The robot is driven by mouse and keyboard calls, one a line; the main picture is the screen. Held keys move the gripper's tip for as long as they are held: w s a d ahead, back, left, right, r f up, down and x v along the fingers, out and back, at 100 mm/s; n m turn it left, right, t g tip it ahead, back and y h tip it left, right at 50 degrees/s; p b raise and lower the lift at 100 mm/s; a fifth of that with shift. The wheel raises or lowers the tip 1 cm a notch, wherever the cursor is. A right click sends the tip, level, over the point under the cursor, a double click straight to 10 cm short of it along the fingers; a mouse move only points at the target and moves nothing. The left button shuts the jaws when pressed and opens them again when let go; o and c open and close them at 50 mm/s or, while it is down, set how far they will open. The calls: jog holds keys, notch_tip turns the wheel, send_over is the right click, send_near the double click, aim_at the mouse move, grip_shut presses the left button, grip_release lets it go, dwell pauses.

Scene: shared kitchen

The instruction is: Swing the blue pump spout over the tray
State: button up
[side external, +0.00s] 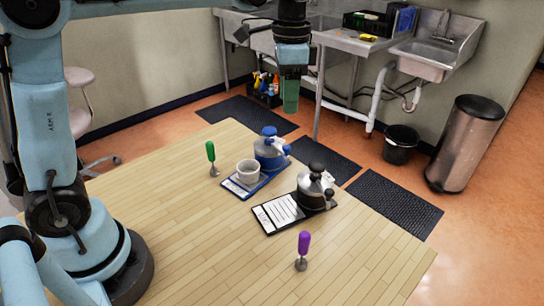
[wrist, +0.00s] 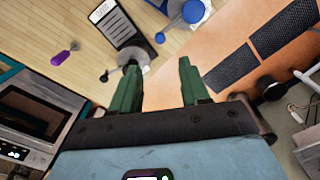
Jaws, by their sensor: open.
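The blue pump (side external: 268,158) stands at the far edge of the wooden table, with a blue cap. A pale arm runs from its top to a blue tip (side external: 286,149) on its right side, away from the blue tray (side external: 233,188) at its front left. In the wrist view the pump (wrist: 193,12) is cut by the top edge and its blue tip (wrist: 160,37) shows. A white cup (side external: 248,171) stands on the tray. My gripper (side external: 291,94) is open and empty, high above and beyond the pump; its green fingers (wrist: 158,75) are apart in the wrist view.
A similar black pump (side external: 311,194) with a dark tray (side external: 264,221) and white card stands close by on the right. A green-handled tool (side external: 211,154) and a purple-handled one (side external: 303,246) stand upright. The table's left front is clear.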

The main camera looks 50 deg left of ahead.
aim_at(286, 146)
notch_tip(286, 146, down, 11)
jog(key=shift+f, duration=0.1)
dwell(0.4)
grip_shut()
dwell(0.4)
